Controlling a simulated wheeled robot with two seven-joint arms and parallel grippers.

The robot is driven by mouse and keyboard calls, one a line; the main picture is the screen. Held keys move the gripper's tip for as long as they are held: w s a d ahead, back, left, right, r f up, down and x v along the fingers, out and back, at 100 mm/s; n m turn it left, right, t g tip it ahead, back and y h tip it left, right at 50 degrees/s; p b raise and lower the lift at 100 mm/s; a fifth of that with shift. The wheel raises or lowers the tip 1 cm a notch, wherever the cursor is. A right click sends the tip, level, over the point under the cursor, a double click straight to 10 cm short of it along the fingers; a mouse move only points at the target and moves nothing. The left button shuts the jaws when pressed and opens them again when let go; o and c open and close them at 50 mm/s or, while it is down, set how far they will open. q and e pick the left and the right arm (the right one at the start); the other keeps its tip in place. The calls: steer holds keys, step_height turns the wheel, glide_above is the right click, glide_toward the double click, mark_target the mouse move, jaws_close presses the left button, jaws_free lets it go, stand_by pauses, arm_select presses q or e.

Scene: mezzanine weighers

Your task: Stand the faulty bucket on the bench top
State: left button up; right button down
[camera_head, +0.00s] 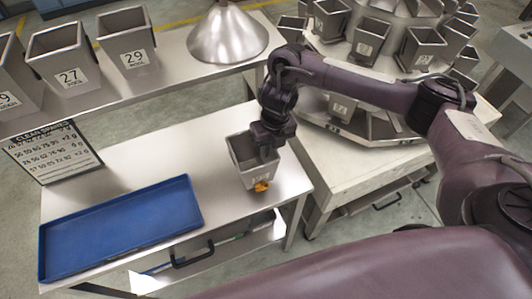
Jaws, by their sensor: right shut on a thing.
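A grey metal bucket (242,162) hangs from or stands under my right gripper (265,152), upright or nearly so. The gripper points down and is shut on the bucket's rim at its right side. A small label on the bucket's front is too small to read, and an orange piece (261,187) shows at its lower front. The bucket is over the right part of the steel bench top (150,152). I cannot tell whether its base touches the bench top. My left gripper is out of view.
A blue tray (120,229) lies on the bench's front left. A sign board (52,150) stands at the bench's left. A shelf behind holds several buckets, including 27 (66,65) and 29 (128,48), and a metal cone (228,38). A round weigher with buckets (368,40) stands right.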

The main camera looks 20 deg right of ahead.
mark_target(253, 161)
steer(key=shift+s+a+f, duration=0.1)
steer(key=shift+a+f, duration=0.2)
steer(key=shift+f, duration=0.35)
steer(key=shift+a+f, duration=0.3)
steer(key=shift+f, duration=0.3)
steer(key=shift+d+f, duration=0.1)
steer(key=shift+f, duration=0.4)
steer(key=shift+f+b, duration=0.1)
steer(key=shift+b, duration=0.2)
steer(key=c, duration=1.5)
jaws_free()
steer(key=shift+c, duration=0.2)
